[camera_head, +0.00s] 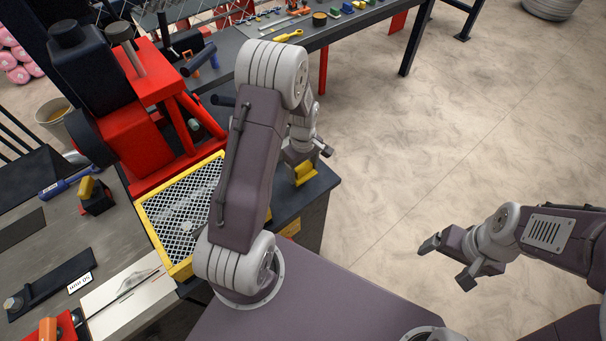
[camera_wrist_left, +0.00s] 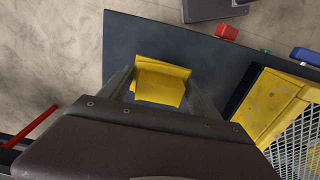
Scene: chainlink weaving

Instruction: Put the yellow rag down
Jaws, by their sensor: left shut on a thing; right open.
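The yellow rag (camera_head: 304,176) is a small folded yellow piece at the corner of a dark tabletop (camera_head: 316,189). My left gripper (camera_head: 308,161) is shut on it. In the left wrist view the rag (camera_wrist_left: 160,80) sits between the two fingers of the left gripper (camera_wrist_left: 160,92), with the dark surface behind it. I cannot tell whether the rag touches the surface. My right gripper (camera_head: 447,262) is open and empty over the bare floor at the right.
A yellow-framed mesh tray (camera_head: 157,232) lies left of my left arm, below a red machine (camera_head: 140,140). It also shows in the left wrist view (camera_wrist_left: 270,105). A tool bench (camera_head: 345,35) stands at the back. The floor to the right is clear.

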